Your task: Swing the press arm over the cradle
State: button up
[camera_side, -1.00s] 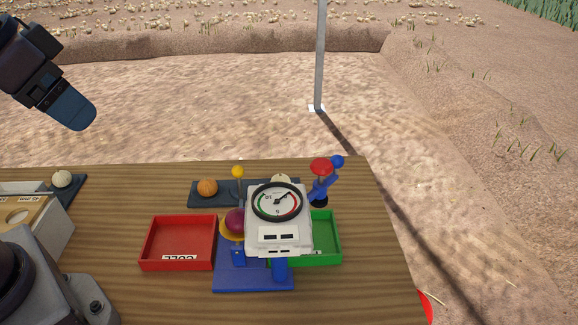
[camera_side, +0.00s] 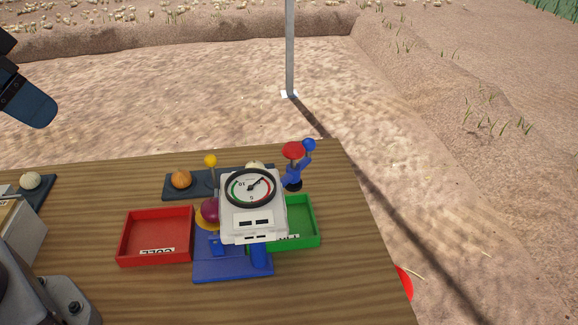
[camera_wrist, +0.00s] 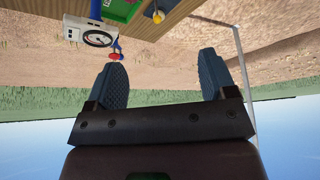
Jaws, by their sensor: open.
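A blue arm on a short dark base, with a red pad (camera_side: 293,150) and a blue ball knob (camera_side: 309,145), stands at the back right of the bench; it looks like the press arm (camera_side: 295,172). It also shows small in the wrist view (camera_wrist: 116,52). A purple onion (camera_side: 209,209) sits on a yellow-orange support, likely the cradle (camera_side: 202,225), left of the white gauge box (camera_side: 250,222), which partly hides it. The red pad is to the right of the onion, not above it. My gripper (camera_wrist: 162,78) is open and empty, far left of the press arm and above the bench.
A red tray (camera_side: 124,244) is left of the blue base plate (camera_side: 232,268), and a green tray (camera_side: 306,222) is behind the gauge box at right.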

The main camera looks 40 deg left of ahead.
jog(key=shift+c, duration=0.3)
jog(key=shift+d, duration=0.1)
jog(key=c, duration=0.3)
jog(key=shift+m+g+h, duration=0.3)
jog(key=shift+m+g, duration=0.4)
jog(key=shift+g, duration=0.2)
jog(key=w+d+f, duration=0.2)
jog(key=w, duration=0.1)
jog(key=shift+d, duration=0.25)
jog(key=shift+c, duration=0.6)
jog(key=n+t, duration=0.1)
jog(key=n, duration=0.3)
send_near(307, 140)
jog(key=shift+h, duration=0.3)
jog(key=x, duration=0.9)
jog(key=shift+w+a+f, duration=0.15)
jog(key=shift+a+f, duration=0.1)
jog(key=shift+f, duration=0.1)
grip_shut()
